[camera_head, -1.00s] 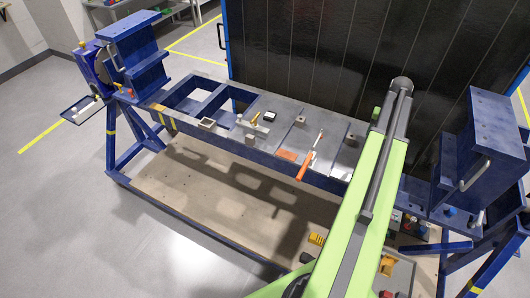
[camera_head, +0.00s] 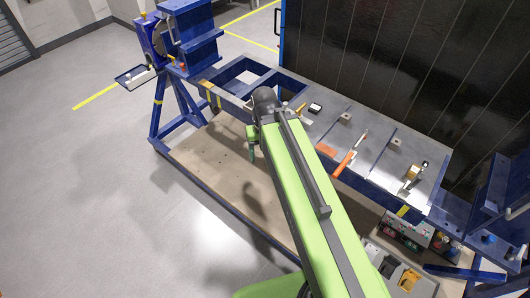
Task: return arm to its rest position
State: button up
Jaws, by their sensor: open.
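My green arm reaches up from the bottom of the head view and ends at a dark joint in front of the blue rotary jig (camera_head: 355,187). A small green part of my arm hangs below that joint, over the jig's lower board. My gripper's fingers cannot be made out; the arm hides them. An orange-handled tool (camera_head: 344,163) lies across the jig's grey top plate, to the right of my arm and apart from it.
A blue upright bracket (camera_head: 190,38) stands at the jig's left end, with a small tray (camera_head: 135,76) beside it. A black panel (camera_head: 400,70) stands behind. Small clamps and a yellow-handled item (camera_head: 411,174) sit on the top plate. The floor (camera_head: 80,200) at left is clear.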

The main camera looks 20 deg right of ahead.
jog(key=shift+d, duration=0.1)
notch_tip(320, 180, down, 18)
jog(key=b, duration=1.7)
jog(key=shift+r, duration=0.25)
